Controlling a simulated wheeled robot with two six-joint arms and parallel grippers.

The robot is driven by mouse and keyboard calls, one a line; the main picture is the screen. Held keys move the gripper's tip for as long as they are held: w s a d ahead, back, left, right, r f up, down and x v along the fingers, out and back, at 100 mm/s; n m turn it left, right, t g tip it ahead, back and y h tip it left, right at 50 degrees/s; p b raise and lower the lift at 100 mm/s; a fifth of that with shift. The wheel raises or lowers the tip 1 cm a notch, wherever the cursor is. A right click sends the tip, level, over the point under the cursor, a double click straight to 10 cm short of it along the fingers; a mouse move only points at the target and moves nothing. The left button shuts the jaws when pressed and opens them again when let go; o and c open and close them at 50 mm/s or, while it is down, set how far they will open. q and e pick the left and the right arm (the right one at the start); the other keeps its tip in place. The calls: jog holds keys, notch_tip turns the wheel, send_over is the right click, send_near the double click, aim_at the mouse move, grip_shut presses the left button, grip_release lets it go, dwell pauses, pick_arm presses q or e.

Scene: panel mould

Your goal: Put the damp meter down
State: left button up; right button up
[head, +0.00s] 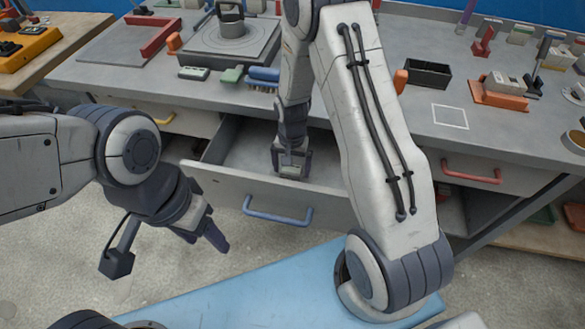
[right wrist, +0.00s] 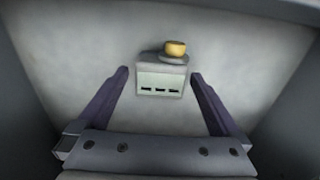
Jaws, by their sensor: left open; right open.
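The damp meter (right wrist: 162,82) is a small grey box with a pale green display and a yellow knob on top. In the right wrist view it lies on the drawer floor between the two fingers of my right gripper (right wrist: 162,88), with gaps on both sides. In the head view my right gripper (head: 291,168) reaches down into the open drawer (head: 235,148), over the meter (head: 290,172), which it mostly hides. My right gripper is open. My left gripper (head: 215,238) is open and empty, in front of the drawer at the left.
The drawer front with its blue handle (head: 277,212) stands out below the grey worktop (head: 330,105). The drawer floor around the meter is clear.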

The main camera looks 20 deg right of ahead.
aim_at(292, 169)
jog(key=s+a+r+n, duration=0.1)
jog(key=s+a+r, duration=0.15)
jog(key=r, duration=0.55)
jog(key=s+a+r+n, duration=0.1)
jog(key=a+r+n, duration=0.15)
jog(key=r, duration=0.45)
jog(key=s+a+r+n, duration=0.3)
jog(key=s, duration=0.3)
jog(key=s+a+r+n, duration=0.3)
jog(key=s+n, duration=0.1)
jog(key=s, duration=0.3)
jog(key=s+a+r+n+y, duration=0.1)
jog(key=s+a+r+n, duration=0.1)
jog(key=s, duration=0.5)
jog(key=shift+a+r+n+p, duration=0.4)
jog(key=shift+r+n, duration=0.05)
jog(key=shift+n, duration=0.4)
jog(key=shift+s, duration=0.1)
notch_tip(292, 169, up, 8)
jog(key=p, duration=0.7)
jog(key=shift+f+p, duration=0.15)
jog(key=shift+p, duration=0.2)
